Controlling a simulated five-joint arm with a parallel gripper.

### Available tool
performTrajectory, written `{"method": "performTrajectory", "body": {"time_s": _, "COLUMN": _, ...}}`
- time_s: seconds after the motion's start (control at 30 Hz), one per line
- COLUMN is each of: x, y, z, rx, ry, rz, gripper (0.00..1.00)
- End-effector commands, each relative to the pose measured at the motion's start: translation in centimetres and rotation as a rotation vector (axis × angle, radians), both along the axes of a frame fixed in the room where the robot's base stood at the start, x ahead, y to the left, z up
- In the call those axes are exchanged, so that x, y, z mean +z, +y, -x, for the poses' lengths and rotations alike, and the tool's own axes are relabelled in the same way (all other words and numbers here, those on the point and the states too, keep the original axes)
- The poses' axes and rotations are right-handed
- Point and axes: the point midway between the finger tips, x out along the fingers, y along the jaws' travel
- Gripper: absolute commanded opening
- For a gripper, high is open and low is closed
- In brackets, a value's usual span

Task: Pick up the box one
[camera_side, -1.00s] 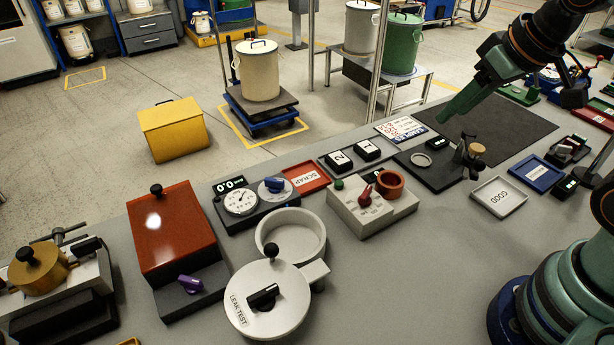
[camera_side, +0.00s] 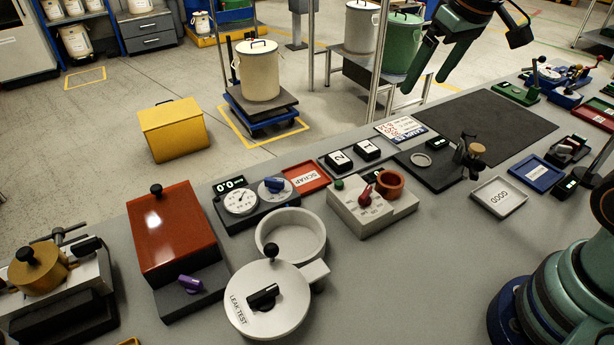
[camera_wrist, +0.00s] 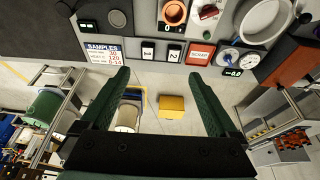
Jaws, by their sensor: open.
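Box one is a small black box with a white "1" label (camera_side: 367,149). It sits in a shallow dark tray (camera_side: 325,163) beside a matching box labelled "2" (camera_side: 339,160). In the wrist view box one (camera_wrist: 148,50) is at the top, beyond the fingertips, with box two (camera_wrist: 174,53) to its right. My gripper (camera_side: 425,85) is open and empty, high in the air, up and to the right of box one in the side view. Its two green fingers are spread apart in the wrist view (camera_wrist: 158,73).
A SAMPLES sign (camera_side: 401,128) lies just right of the boxes and a red SCRAP tray (camera_side: 305,178) to their left. A grey block with a red knob and orange ring (camera_side: 370,204) stands in front. The dark mat (camera_side: 490,125) is bare.

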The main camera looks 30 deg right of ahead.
Motion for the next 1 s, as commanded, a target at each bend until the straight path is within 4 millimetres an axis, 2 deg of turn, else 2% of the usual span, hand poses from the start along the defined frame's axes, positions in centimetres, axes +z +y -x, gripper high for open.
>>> {"method": "performTrajectory", "body": {"time_s": 0.03, "x": -0.3, "y": -0.2, "z": -1.4, "rx": -0.002, "ry": 0.026, "rz": 0.001, "gripper": 0.95}}
{"method": "performTrajectory", "body": {"time_s": 0.27, "x": -2.4, "y": -1.2, "z": -6.9, "rx": -0.001, "ry": 0.126, "rz": 0.001, "gripper": 0.95}}
{"method": "performTrajectory", "body": {"time_s": 0.47, "x": -6.0, "y": -2.2, "z": -11.3, "rx": -0.002, "ry": 0.213, "rz": -0.001, "gripper": 0.95}}
{"method": "performTrajectory", "body": {"time_s": 0.6, "x": -9.1, "y": -2.9, "z": -13.7, "rx": -0.001, "ry": 0.268, "rz": -0.004, "gripper": 0.95}}
{"method": "performTrajectory", "body": {"time_s": 0.8, "x": -12.6, "y": -3.6, "z": -15.6, "rx": 0.0, "ry": 0.322, "rz": -0.008, "gripper": 0.95}}
{"method": "performTrajectory", "body": {"time_s": 1.0, "x": -14.3, "y": -3.8, "z": -16.0, "rx": 0.0, "ry": 0.339, "rz": -0.01, "gripper": 0.95}}
